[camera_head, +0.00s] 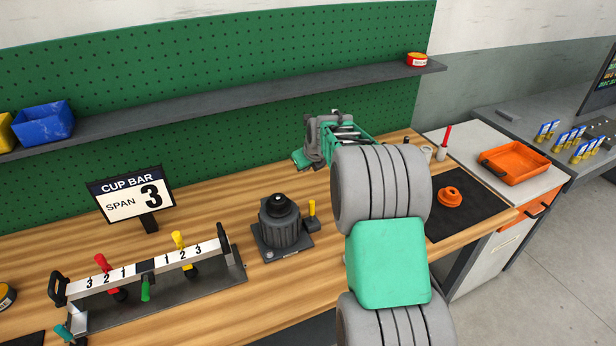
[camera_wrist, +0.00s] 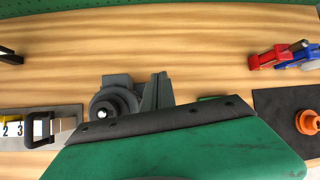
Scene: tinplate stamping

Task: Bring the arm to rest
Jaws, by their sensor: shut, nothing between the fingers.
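My arm (camera_head: 388,262) rises from the bottom of the head view, and its far end hangs over the wooden bench. My gripper (camera_head: 301,159) is at that end, partly hidden behind my own links. It is shut and empty, above the bench and apart from the black press-like device (camera_head: 281,222) in front of it. The wrist view looks down on the bench, with a green body with a black edge filling its lower middle. The round device (camera_wrist: 110,104) shows just beyond that edge.
A numbered bar (camera_head: 152,262) with coloured handles stands at left below a CUP BAR sign (camera_head: 134,198). A dark mat (camera_head: 472,222) carries an orange part (camera_head: 449,196). An orange tray (camera_head: 516,162) lies at right. A shelf (camera_head: 220,103) runs along the green pegboard behind.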

